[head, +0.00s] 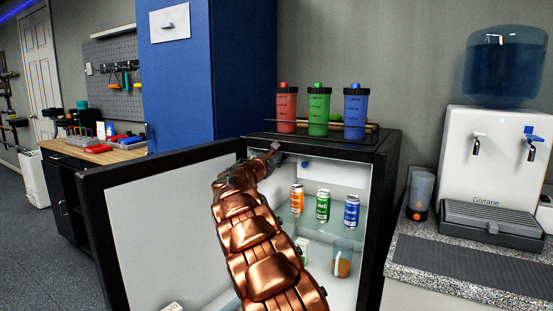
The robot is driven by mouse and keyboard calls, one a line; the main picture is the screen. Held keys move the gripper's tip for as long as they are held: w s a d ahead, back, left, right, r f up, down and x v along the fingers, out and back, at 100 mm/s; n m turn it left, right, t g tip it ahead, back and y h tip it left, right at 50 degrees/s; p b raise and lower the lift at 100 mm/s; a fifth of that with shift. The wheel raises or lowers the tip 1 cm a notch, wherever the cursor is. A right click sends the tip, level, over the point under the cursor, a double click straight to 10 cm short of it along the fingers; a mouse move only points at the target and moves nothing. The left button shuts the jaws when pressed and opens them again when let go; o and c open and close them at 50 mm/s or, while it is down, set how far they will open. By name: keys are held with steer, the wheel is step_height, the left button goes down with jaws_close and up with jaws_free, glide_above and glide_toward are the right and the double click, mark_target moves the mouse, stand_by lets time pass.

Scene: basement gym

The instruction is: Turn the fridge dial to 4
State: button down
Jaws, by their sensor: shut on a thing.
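The small black fridge (385,165) stands open, with its white-lined door (165,215) swung out to the left. My copper arm reaches up across the opening. My gripper (275,153) is at the upper left of the opening, just under the fridge top. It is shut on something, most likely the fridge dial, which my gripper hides. No dial numbers or pointer can be read. A small blue round spot (305,164) shows inside, right of my gripper; I cannot tell what it is.
Orange (297,199), green (323,205) and blue (351,211) cans stand on the glass shelf. A tumbler (343,258) is below. Red (287,108), green (318,110) and blue (355,112) shakers stand on top. A water dispenser (495,165) is at right.

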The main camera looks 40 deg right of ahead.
steer(key=c, duration=0.8)
jaws_free()
steer(key=shift+a, duration=0.1)
steer(key=shift+v, duration=5.9)
